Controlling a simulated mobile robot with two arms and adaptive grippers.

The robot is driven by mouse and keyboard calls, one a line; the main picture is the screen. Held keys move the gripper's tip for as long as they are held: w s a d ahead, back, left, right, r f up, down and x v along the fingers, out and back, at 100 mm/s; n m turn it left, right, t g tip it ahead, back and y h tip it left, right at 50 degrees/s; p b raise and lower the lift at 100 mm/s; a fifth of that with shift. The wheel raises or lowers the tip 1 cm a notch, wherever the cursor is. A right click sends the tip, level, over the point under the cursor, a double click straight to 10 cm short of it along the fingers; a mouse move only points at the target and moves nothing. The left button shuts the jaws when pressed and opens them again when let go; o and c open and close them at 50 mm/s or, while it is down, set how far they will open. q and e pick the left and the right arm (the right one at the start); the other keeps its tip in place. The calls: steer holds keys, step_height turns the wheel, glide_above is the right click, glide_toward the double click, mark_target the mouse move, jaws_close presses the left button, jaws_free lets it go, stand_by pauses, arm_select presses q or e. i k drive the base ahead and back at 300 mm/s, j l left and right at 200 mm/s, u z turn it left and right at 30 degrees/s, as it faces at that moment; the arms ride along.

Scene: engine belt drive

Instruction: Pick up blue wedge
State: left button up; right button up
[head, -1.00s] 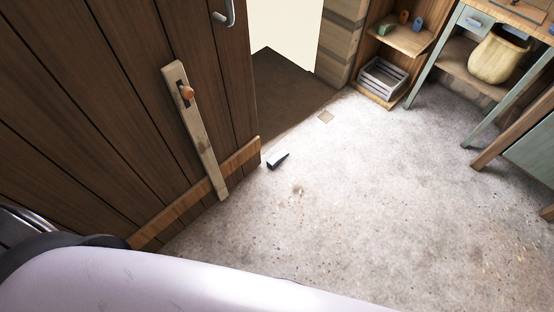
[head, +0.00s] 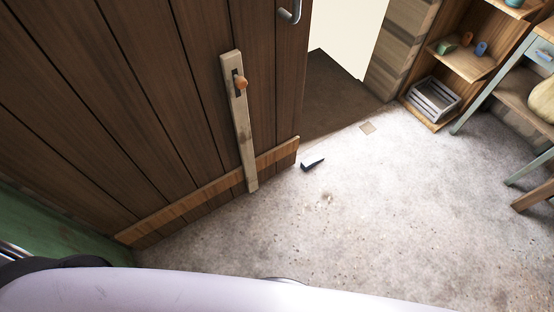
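A small blue object (head: 481,48) stands on the middle shelf of the wooden shelf unit at the upper right. It is too small to tell whether it is wedge-shaped. A dark wedge-shaped block with a pale, bright top (head: 313,163) lies on the floor beside the door's lower right corner. Its colour looks grey to black rather than clearly blue. Neither of my grippers is in view; only a pale part of my own body shows along the bottom edge.
A plank door (head: 150,110) with a wooden latch bar (head: 241,125) fills the left, beside an open doorway. An orange item (head: 467,39) and a green item (head: 447,48) share the shelf. A grey crate (head: 436,100) sits below. The concrete floor (head: 400,210) is mostly clear.

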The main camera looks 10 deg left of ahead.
mark_target(310, 162)
steer(key=i+l+u, duration=0.15)
steer(key=u, duration=0.35)
steer(key=i+l+u, duration=0.1)
steer(key=l+u, duration=0.15)
steer(key=u, duration=0.2)
steer(key=i+l+u, duration=0.1)
steer(key=l+u, duration=0.15)
steer(key=u, duration=0.25)
steer(key=l+u, duration=0.3)
steer(key=u, duration=0.2)
steer(key=l+u, duration=0.25)
steer(key=u, duration=0.2)
